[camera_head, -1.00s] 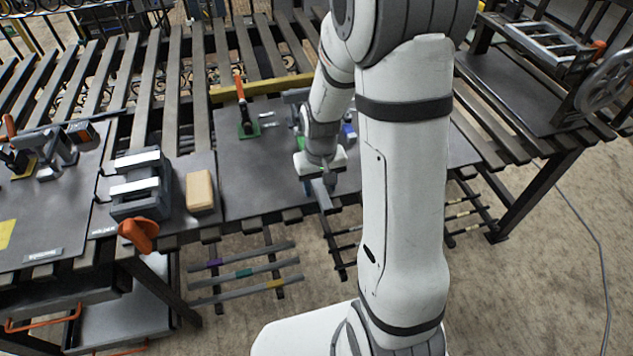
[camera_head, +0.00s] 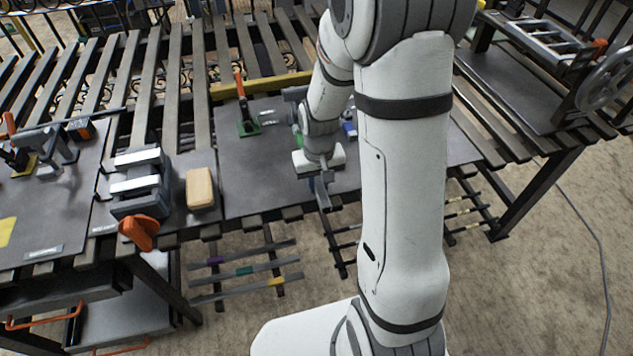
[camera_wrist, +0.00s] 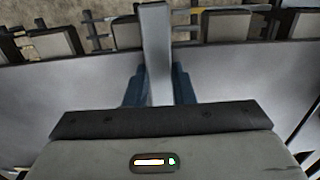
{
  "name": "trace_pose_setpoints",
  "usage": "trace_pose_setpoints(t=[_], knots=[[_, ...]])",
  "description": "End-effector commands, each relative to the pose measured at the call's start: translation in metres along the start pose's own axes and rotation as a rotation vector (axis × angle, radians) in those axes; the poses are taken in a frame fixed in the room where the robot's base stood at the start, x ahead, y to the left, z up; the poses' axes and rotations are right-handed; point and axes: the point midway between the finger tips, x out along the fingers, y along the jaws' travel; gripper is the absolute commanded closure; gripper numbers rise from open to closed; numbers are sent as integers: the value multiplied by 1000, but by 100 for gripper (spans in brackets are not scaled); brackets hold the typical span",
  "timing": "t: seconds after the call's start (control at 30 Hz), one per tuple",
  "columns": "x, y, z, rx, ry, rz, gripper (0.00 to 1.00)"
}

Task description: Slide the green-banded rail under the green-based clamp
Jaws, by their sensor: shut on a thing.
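My gripper (camera_wrist: 158,85) is shut on a flat grey bar (camera_wrist: 155,45), which sticks out between the blue-grey fingers in the wrist view. In the head view the bar (camera_head: 322,192) shows below my wrist at the table's front edge. No coloured band shows on its visible part, so I cannot tell which rail it is. The green-based clamp (camera_head: 247,128), with an upright orange handle, stands on the dark plate to the left of my gripper. A green patch (camera_head: 299,139) beside my wrist is partly hidden, and I cannot tell what it belongs to.
Rails with purple, teal (camera_head: 244,271) and yellow bands lie in a rack below the table. A grey vise (camera_head: 140,185) and a tan block (camera_head: 199,188) stand to the left. A yellow bar (camera_head: 262,86) lies behind the clamp. The plate (camera_head: 250,180) is clear in front of the clamp.

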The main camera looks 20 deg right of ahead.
Motion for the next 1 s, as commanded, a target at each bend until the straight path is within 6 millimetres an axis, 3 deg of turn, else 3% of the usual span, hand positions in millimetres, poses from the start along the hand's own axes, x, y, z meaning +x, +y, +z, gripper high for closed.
trace_pose_setpoints(t=[1.0], knots=[[0, -41, 0, 0, 0, 0, 100]])
